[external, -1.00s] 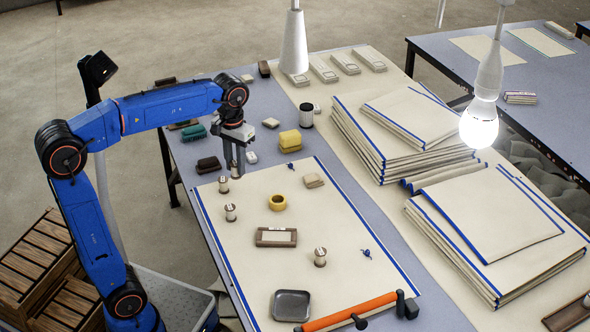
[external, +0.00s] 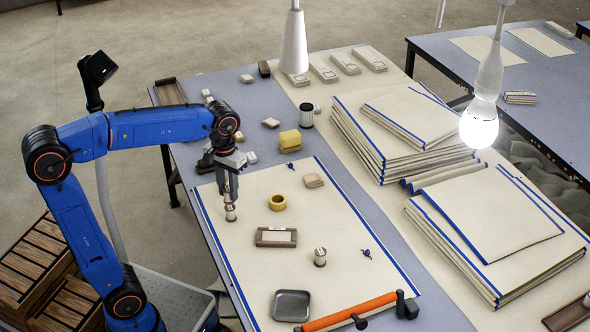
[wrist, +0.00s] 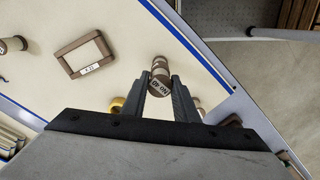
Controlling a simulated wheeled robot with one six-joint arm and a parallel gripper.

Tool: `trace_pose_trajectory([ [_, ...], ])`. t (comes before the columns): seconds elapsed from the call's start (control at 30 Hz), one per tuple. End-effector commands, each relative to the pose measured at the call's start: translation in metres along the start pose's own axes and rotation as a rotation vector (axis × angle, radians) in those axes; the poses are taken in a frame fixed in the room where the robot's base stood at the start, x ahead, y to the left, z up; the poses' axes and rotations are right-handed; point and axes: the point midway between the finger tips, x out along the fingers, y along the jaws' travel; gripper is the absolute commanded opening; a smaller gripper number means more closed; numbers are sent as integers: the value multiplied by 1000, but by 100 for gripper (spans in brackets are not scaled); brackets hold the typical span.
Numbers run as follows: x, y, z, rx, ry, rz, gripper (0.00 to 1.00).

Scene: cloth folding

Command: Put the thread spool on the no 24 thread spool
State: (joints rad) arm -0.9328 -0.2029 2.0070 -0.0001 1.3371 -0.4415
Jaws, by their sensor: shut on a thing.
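My gripper (external: 230,198) points down over the left part of the cream mat, shut on a small thread spool (wrist: 159,87). In the wrist view its pale end label faces me, with print too small to read surely. A second thread spool (external: 230,214) stands upright on the mat right under the fingertips, and the held spool is in line above it. It shows just beyond the held spool in the wrist view (wrist: 161,64). I cannot tell whether the two touch. A third spool (external: 320,256) stands apart on the mat; it shows at the left in the wrist view (wrist: 12,45).
A yellow ring (external: 278,202), a brown label frame (external: 276,237) and a grey tray (external: 292,305) lie on the mat. An orange roller (external: 350,311) lies at its near edge. Folded cloth stacks (external: 400,135) stand at the right.

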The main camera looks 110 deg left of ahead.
Motion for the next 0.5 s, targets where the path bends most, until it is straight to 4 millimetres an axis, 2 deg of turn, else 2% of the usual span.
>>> trace_pose_trajectory([
  [0.17, 21, 0, 0, 0, -2, -1, 5],
  [0.5, 23, 0, 0, 0, 0, 0, 5],
])
